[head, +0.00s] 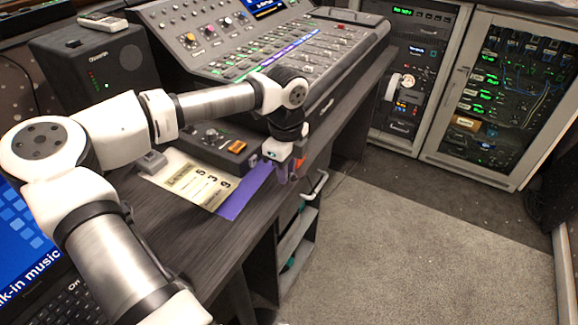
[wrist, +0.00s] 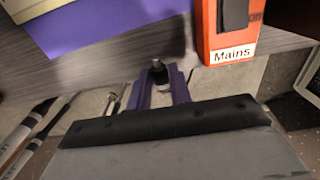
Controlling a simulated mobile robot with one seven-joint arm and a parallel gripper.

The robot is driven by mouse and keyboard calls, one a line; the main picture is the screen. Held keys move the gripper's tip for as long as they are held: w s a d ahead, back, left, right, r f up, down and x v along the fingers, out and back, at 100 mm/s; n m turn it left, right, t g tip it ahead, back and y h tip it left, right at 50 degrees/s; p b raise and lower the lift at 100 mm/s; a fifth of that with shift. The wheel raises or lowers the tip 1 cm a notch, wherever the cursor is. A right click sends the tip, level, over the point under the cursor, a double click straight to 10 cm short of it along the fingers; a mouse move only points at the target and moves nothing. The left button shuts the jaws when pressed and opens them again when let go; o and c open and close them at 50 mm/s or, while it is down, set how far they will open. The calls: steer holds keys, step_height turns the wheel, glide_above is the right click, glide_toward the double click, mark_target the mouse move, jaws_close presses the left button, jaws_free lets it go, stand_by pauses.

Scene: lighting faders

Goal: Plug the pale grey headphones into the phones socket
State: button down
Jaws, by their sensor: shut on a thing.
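My gripper (head: 287,172) is at the front edge of the desk, below the mixing console. The wrist view shows its purple fingers (wrist: 159,88) shut on a small plug-like piece (wrist: 158,74) with a dark end and a paler body. I cannot tell from its look whether it belongs to the headphones. A pale ring-shaped thing (head: 396,86) on the left rack may be the pale grey headphones, but it is too small to be sure. I cannot make out the phones socket in either view.
An orange box labelled Mains (wrist: 229,32) is close beside my fingers. A purple sheet (head: 243,196) and a printed card (head: 190,181) lie on the desk (head: 190,240). The mixing console (head: 262,42) stands behind. The carpet (head: 420,230) to the right is clear.

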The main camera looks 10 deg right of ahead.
steer(key=shift+w+a+p, duration=0.35)
steer(key=shift+w+a, duration=0.2)
steer(key=shift+a, duration=0.25)
steer(key=shift+w+a+p, duration=0.3)
steer(key=shift+w+a, duration=0.3)
steer(key=shift+a, duration=0.2)
steer(key=shift+w+a+p, duration=0.35)
steer(key=shift+w+a, duration=0.2)
steer(key=shift+a, duration=0.25)
steer(key=shift+w+a+r+b, duration=0.1)
steer(key=shift+w+a+b, duration=0.7)
steer(key=shift+b, duration=0.75)
stand_by(3.1)
steer(key=c, duration=1.2)
jaws_free()
steer(key=shift+s+a, duration=0.1)
steer(key=shift+a, duration=0.1)
steer(key=shift+d, duration=0.1)
